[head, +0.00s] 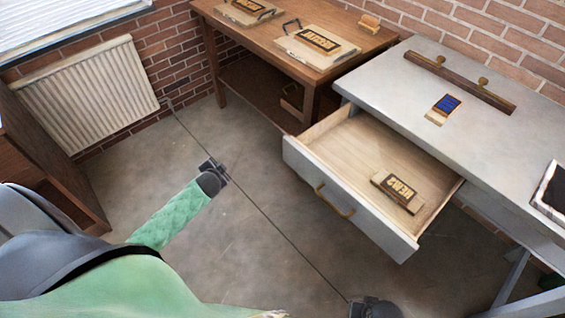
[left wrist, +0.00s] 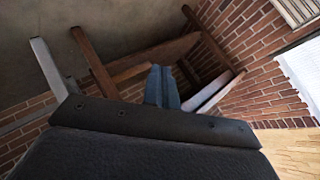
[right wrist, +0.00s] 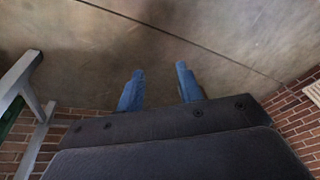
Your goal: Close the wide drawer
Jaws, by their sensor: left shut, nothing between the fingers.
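The wide drawer (head: 358,221) sticks out of the grey table (head: 412,78), pulled well open toward me. It has a grey front with a brass bow handle (head: 335,200) and a pale wooden inside. A wooden stamp block with raised dark lettering (head: 399,190) lies inside it. My left gripper (head: 217,170) is over the floor left of the drawer, apart from it. Its blue fingers (left wrist: 162,88) are together and empty in the left wrist view. My right gripper (head: 372,305) is low at the bottom edge, in front of the drawer; its fingers (right wrist: 160,86) are spread with nothing between them.
A brown wooden table (head: 262,42) with printing blocks stands at the back, close to the drawer's left side. The grey table holds a small blue-faced block (head: 446,104) and a dark bar with brass knobs (head: 460,82). A radiator (head: 88,92) is at left.

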